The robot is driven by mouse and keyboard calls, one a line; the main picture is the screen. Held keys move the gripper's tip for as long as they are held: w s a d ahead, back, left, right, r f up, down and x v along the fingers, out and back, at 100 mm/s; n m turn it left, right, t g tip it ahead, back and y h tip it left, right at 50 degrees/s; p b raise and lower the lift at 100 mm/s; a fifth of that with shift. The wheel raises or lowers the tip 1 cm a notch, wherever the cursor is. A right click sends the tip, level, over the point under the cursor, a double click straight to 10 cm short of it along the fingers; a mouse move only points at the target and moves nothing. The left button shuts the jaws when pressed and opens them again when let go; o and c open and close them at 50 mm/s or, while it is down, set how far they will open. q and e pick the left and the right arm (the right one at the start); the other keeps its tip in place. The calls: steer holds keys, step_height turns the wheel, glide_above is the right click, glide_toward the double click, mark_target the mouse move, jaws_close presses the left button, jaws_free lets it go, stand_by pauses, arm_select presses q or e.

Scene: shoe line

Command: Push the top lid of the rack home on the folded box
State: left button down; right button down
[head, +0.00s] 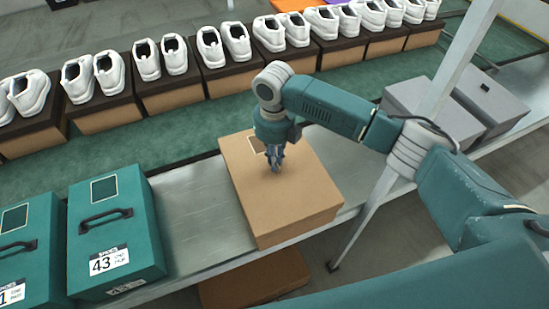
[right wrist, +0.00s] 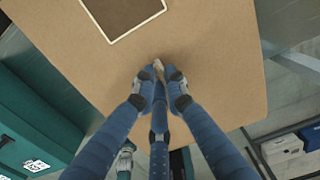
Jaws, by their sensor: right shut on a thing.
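The folded box (head: 304,223) is plain brown cardboard and sits on the grey metal rack shelf. The lid also fills much of the right wrist view (right wrist: 215,40), with the label at the top. My right gripper (head: 275,166) points down onto the lid, near its middle. In the right wrist view its fingers (right wrist: 162,70) come together at the lid's surface, shut on it. Whether any gap remains under the lid is hidden. My left gripper is not in view.
Teal shoe boxes with handles (head: 115,230) stand left on the same shelf (head: 190,215). Grey boxes (head: 492,95) stand right, beyond a slanted metal post (head: 455,60). White shoes (head: 95,75) on boxes line the green belt (head: 200,125) behind. Another brown box (head: 250,290) is below.

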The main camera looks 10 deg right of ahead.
steer(key=c, duration=1.7)
jaws_free()
step_height(320, 180, up, 12)
steer(key=shift+r, duration=0.1)
